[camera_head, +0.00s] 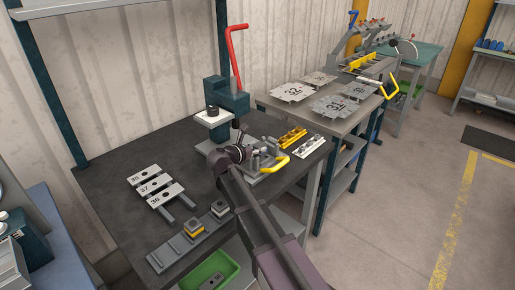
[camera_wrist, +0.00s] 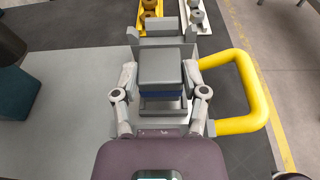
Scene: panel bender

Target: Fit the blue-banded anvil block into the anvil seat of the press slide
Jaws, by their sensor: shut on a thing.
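The blue-banded anvil block (camera_wrist: 161,70) is a grey block with a blue band below its top, in the middle of the wrist view. My gripper (camera_wrist: 161,76) is shut on it, one finger on each side. The block is over a grey slide fixture with a yellow handle (camera_wrist: 256,92), close to its upright grey plates (camera_wrist: 190,34). The anvil seat is hidden beneath the block, so I cannot tell whether the block rests in it. In the head view my gripper (camera_head: 240,155) is at the fixture; the block cannot be made out there.
A green press with a red lever (camera_head: 236,52) stands behind my gripper. Yellow (camera_head: 292,138) and white (camera_head: 308,146) holders lie to the right.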

